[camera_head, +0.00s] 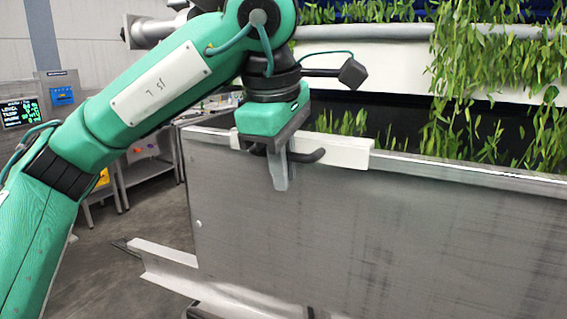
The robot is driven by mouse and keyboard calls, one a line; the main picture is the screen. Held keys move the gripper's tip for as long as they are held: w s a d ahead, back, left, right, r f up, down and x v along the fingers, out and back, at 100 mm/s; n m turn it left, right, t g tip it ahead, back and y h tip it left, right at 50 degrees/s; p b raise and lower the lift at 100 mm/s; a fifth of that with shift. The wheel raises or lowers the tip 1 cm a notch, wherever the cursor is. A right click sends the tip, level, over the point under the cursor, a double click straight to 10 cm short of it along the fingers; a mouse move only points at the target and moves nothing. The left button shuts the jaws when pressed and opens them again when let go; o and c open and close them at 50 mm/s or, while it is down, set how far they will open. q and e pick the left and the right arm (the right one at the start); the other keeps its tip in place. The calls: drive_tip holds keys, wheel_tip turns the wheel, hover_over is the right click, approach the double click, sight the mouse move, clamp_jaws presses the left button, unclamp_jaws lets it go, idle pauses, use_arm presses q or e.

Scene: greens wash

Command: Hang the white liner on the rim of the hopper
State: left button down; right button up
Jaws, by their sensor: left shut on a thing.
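The hopper (380,235) is a large grey metal box with a straight upper rim; its broad near wall faces me. The white liner (345,151) shows as a pale strip along the left part of the rim, and it looks level with it. My left gripper (281,172) comes down from above at the strip and is shut on the liner. A grey finger hangs in front of the near wall, and a dark bar sticks out to the right beside it. The gripper hides part of the liner, and I cannot tell whether it bears on the rim. My right gripper is not in view.
Leafy greens (480,80) hang from white shelves behind the hopper, and more show low behind its rim. A white ledge (165,262) juts out at the hopper's lower left. A screen (20,113) and a steel table (148,168) stand at the left, with open floor before them.

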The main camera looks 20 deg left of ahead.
use_arm(q)
drive_tip(key=shift+f, duration=0.2)
drive_tip(key=c, duration=1.4)
unclamp_jaws()
drive_tip(key=shift+s+r, duration=0.15)
drive_tip(key=shift+r, duration=0.55)
drive_tip(key=b+v, duration=0.1)
drive_tip(key=v, duration=1.1)
drive_tip(key=shift+r, duration=0.2)
drive_tip(key=shift+s+a, duration=0.1)
